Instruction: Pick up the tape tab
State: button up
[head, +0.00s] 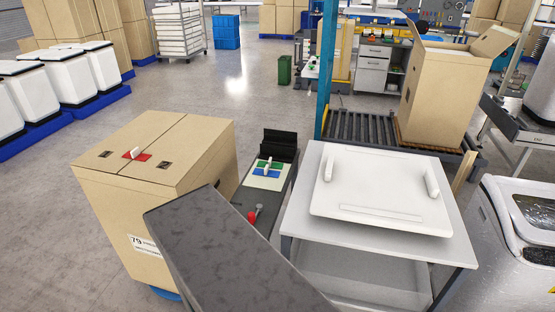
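A closed cardboard box (130,205) stands at the left front. On its top, near the seam, lies a small red patch with a white upright piece (138,153), which looks like the tape tab. Which of the two is the task's tab I cannot tell for sure. My dark arm link covers the lower middle of the head view, in front of the box's right side. My gripper is not in view.
A red-knobbed lever (252,216) sits on the dark stand. A grey table (440,245) with a white panel (380,192) is at right. The floor left of the box is clear.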

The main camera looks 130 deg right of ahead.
aim_at(261, 164)
jog(key=u, duration=0.15)
jog(key=k, duration=0.9)
jog(key=z, duration=2.55)
jog(key=i, duration=0.95)
jog(key=z, duration=0.05)
